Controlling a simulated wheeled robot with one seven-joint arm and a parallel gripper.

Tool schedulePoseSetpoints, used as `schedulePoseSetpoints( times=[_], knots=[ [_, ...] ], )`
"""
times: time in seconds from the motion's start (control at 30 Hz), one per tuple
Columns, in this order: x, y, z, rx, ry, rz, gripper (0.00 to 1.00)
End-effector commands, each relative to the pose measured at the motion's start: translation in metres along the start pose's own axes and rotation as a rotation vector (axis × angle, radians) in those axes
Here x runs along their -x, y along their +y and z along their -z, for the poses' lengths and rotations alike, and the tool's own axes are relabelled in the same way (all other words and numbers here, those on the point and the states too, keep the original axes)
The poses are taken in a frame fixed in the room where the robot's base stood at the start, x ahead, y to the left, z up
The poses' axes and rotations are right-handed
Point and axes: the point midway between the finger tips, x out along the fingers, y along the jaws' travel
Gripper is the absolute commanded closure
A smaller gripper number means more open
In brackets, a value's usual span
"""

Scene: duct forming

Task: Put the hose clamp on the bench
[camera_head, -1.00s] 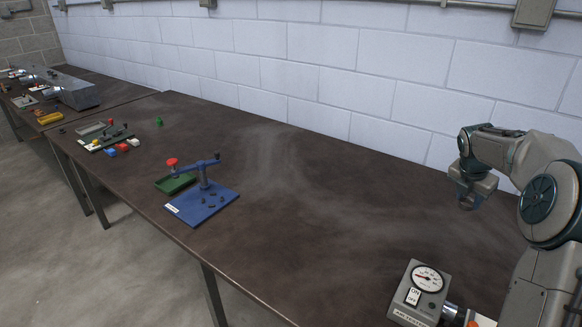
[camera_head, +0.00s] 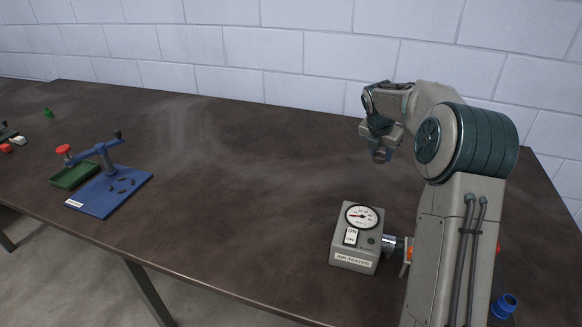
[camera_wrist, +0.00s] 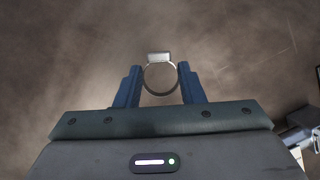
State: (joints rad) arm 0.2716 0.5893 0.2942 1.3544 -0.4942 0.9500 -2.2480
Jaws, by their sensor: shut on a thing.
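The hose clamp (camera_wrist: 160,57) is a thin metal ring with a small block on its far side. In the wrist view it sits between the two blue fingers of my gripper (camera_wrist: 160,88), which are shut on it. The brown bench (camera_wrist: 60,60) lies below the clamp; the height between them is hard to judge. In the head view my gripper (camera_head: 381,155) hangs over the right part of the bench (camera_head: 250,180), and the clamp is too small to make out there.
A grey air tester (camera_head: 358,238) with a dial stands at the bench front, left of my arm. A blue fitting (camera_head: 504,305) lies at the lower right. A blue fixture (camera_head: 108,190) and green tray (camera_head: 75,174) are at left. The middle of the bench is clear.

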Motion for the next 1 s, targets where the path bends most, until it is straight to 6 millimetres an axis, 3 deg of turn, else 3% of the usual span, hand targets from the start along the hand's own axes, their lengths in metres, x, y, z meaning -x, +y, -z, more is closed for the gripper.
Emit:
schedulePoseSetpoints(
  times=[0.13,0.53,0.77,1.0],
  knots=[
    [-0.003,0.009,0.018,0.006,0.001,-0.001,0.86],
    [-0.021,0.048,0.107,0.007,0.001,0.0,0.86],
    [-0.027,0.055,0.123,0.002,0.001,0.0,0.86],
    [-0.056,0.055,0.136,0.004,0.003,0.001,0.86]
  ],
)
